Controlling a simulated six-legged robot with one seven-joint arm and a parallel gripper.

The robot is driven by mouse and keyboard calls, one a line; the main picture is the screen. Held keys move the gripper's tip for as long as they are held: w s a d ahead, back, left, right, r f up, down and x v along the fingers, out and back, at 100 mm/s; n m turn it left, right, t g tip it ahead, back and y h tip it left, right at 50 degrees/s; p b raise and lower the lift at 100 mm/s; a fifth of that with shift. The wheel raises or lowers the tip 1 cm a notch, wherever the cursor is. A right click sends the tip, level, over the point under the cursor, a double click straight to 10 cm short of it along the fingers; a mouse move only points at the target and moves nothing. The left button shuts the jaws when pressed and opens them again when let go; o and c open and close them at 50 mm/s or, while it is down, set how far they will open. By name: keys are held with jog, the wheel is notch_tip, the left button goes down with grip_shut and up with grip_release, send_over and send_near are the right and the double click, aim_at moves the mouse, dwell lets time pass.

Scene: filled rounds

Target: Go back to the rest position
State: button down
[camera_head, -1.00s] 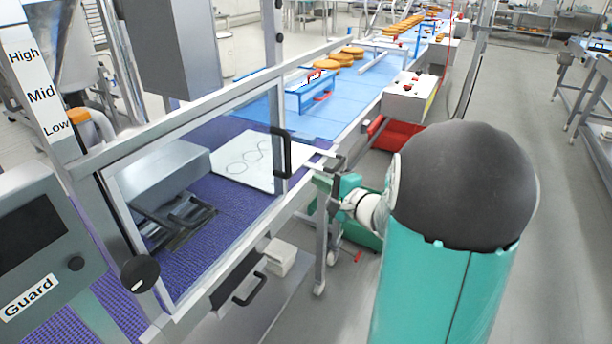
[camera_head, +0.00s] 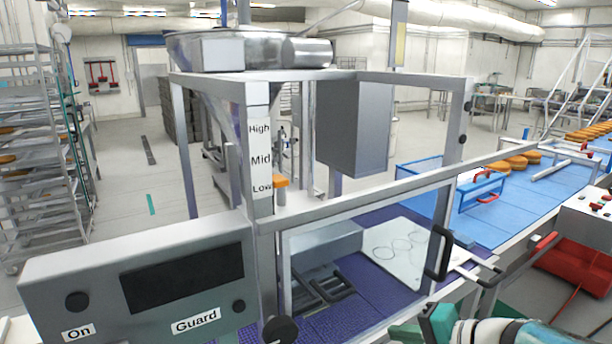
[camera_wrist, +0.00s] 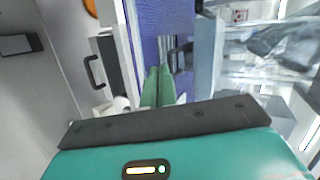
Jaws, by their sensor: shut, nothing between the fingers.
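My gripper (camera_wrist: 158,72) shows in the wrist view as two green fingers lying side by side, shut with nothing between them. Past the fingertips is the purple belt of the machine. In the head view my gripper (camera_head: 402,332) is at the bottom edge, right of centre, in front of the machine's frame. Part of it and most of my arm are cut off by the picture's edge. The guard door's black handle (camera_head: 439,253) stands just above and beyond it.
The machine's control box (camera_head: 150,275), with On and Guard labels, is at the lower left. A white board (camera_head: 393,250) with rings lies on the purple belt. A blue conveyor (camera_head: 500,225) carries orange rounds (camera_head: 510,163). A red bin (camera_head: 577,262) stands at right. Tray racks (camera_head: 45,140) stand far left.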

jog(key=s+a+n+g+h, duration=0.3)
jog(key=s+a+n+g, duration=0.15)
jog(key=s, duration=0.35)
jog(key=s+n+h, duration=0.1)
jog(key=h, duration=0.1)
jog(key=s+d+r+n+t+h, duration=0.1)
jog(key=s+n+h, duration=0.1)
jog(key=s+d+r+n+h, duration=0.1)
jog(key=h, duration=0.1)
jog(key=shift+s+d+t, duration=0.1)
jog(key=shift+s+t, duration=0.25)
jog(key=shift+s, duration=0.05)
jog(key=shift+s+n, duration=0.1)
jog(key=shift+n, duration=0.15)
